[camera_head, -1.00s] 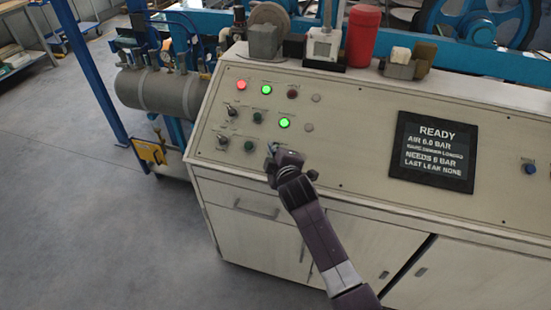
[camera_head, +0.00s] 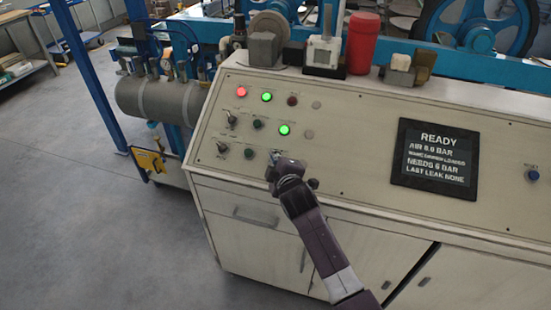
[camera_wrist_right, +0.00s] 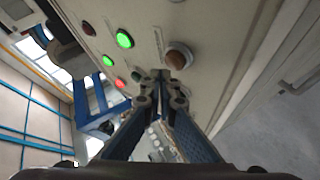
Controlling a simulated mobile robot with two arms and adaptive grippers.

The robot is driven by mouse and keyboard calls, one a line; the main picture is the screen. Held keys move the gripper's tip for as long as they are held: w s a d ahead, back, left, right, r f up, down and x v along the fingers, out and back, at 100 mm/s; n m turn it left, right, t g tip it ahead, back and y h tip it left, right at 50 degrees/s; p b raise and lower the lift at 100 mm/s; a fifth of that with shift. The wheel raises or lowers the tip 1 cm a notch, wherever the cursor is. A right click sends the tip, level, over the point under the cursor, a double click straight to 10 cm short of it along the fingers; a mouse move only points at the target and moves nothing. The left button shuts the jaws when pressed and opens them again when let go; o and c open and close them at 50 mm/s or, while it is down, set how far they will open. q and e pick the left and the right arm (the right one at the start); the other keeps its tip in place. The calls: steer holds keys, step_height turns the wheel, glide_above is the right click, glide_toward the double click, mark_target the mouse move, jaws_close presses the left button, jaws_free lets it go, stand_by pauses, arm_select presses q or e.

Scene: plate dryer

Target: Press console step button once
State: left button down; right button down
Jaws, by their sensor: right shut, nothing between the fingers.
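The console (camera_head: 360,135) has a sloped cream panel with lit lamps, knobs, buttons and a dark screen (camera_head: 437,157) reading READY. The labels are too small to tell which button is the step button. My right gripper (camera_head: 275,158) is shut and empty, at the lower left part of the panel; it hides what lies right under its tips. In the right wrist view its fingertips (camera_wrist_right: 161,76) are together close to the panel, beside a brownish round button (camera_wrist_right: 180,56). I cannot tell if they touch the panel. My left gripper is not in view.
A blue button (camera_head: 532,174) sits right of the screen. A red canister (camera_head: 362,43) and small devices stand on the console's top ledge. A grey tank (camera_head: 160,97) and a blue post (camera_head: 95,80) are at the left. The floor at the left front is clear.

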steer(key=shift+f, duration=0.1)
stand_by(0.7)
steer(key=shift+w+f, duration=0.25)
